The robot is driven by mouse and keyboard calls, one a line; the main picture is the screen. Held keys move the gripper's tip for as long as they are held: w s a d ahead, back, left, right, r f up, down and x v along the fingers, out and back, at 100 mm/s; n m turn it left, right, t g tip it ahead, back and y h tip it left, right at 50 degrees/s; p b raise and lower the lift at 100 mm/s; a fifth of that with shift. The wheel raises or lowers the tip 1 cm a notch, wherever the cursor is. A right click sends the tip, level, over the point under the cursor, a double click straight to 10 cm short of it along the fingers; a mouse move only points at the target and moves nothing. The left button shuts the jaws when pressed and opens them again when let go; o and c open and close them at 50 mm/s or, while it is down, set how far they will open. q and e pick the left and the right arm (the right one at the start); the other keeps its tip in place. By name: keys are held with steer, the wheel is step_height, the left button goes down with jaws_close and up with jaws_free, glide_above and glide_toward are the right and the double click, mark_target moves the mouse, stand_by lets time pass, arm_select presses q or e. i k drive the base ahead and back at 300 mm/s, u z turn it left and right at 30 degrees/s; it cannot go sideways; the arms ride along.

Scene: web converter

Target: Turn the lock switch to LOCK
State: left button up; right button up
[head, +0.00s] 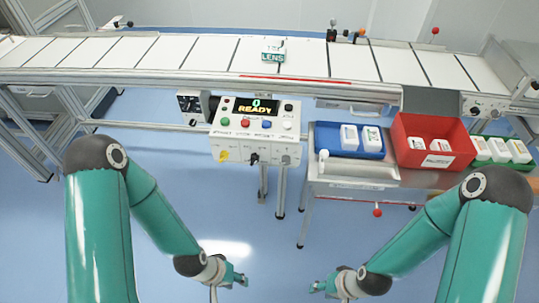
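A grey control panel (258,131) stands on posts in front of the conveyor, with a display reading "0 READY" (258,106). Its lower face carries a yellow knob (223,155), a black switch (254,158) and a small grey knob (286,160). Their labels are too small to read, so I cannot tell which is the lock switch or how it is set. My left gripper (240,279) is low in the view, below the panel and apart from it. My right gripper (318,286) is low too, right of the left one. Neither visibly holds anything; their finger gaps are unclear.
A grey box with a black dial (191,104) sits left of the panel. At right, a metal table (345,189) bears a blue tray (322,138), a red bin (405,128) and a green tray (481,162) with white packs. The conveyor (210,53) runs behind. Blue floor between my arms is clear.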

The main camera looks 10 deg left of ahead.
mark_target(224, 156)
steer(key=z, duration=0.65)
steer(key=k, duration=1.1)
steer(key=u, duration=1.1)
steer(key=i, duration=1)
